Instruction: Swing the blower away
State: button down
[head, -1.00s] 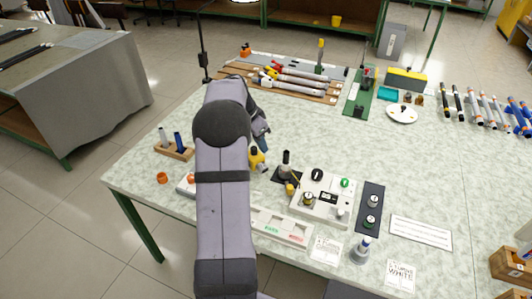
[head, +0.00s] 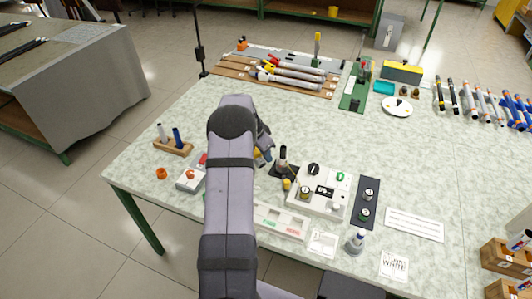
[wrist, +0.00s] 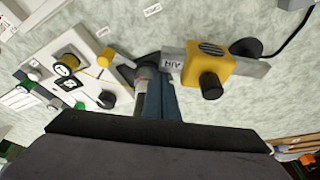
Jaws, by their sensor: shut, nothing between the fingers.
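The blower appears to be the yellow block (wrist: 210,68) with a black knob, on a grey bar marked AIR, with a black cable behind it in the wrist view. In the head view only a bit of yellow (head: 262,158) shows beside my wrist. My gripper (wrist: 158,78) is shut and empty, its blue-grey fingers pointing at the left end of the bar. The fingertips are beside a dark upright post with a grey band (wrist: 146,72); I cannot tell whether they touch it or the bar. The black post (head: 283,158) also stands right of my wrist in the head view.
A white control panel (head: 333,206) with knobs stands close right of the post. A small box with an orange-red button (head: 190,180) and a wooden holder (head: 173,148) with two tubes are left of my arm.

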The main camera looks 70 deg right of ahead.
jog(key=shift+a, duration=0.1)
jog(key=shift+w+a+f+m+b, duration=0.2)
jog(key=shift+w+a+m+b, duration=0.35)
jog(key=shift+b, duration=0.4)
jog(key=w+a+m+g+y+b, duration=0.1)
jog(key=w+a+m+b, duration=0.3)
jog(key=w+a+m, duration=0.1)
jog(key=shift+w+a+r, duration=0.2)
jog(key=shift+w+a, duration=0.4)
jog(key=shift+a, duration=0.25)
jog(key=shift+r, duration=0.15)
jog(key=p+v, duration=0.6)
jog(key=v, duration=0.3)
jog(key=shift+w+d+r+p, duration=0.25)
jog(key=shift+w+r+p, duration=0.1)
jog(key=shift+w, duration=0.05)
